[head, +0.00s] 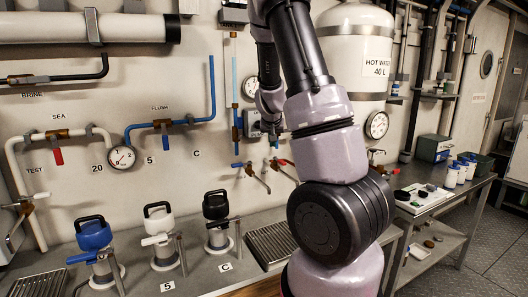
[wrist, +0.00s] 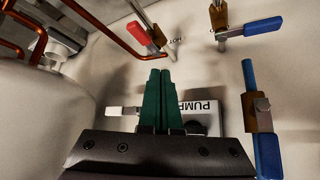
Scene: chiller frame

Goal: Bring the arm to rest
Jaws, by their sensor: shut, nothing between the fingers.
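My gripper (wrist: 160,95) shows in the wrist view with its two dark green fingers together and nothing between them. The fingers are in front of a box with a PUMP label (wrist: 205,108); I cannot tell whether they touch it. In the head view my arm rises in front of the wall and bends back down, with the gripper (head: 275,138) small beside the grey pump box (head: 254,123). My arm hides part of the wall behind it.
A red-handled valve (wrist: 146,38) and blue-handled valves (wrist: 263,27) are close around the gripper. The white hot water tank (head: 355,50) stands right of the arm. A side table (head: 440,195) holds tubs and boxes at right.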

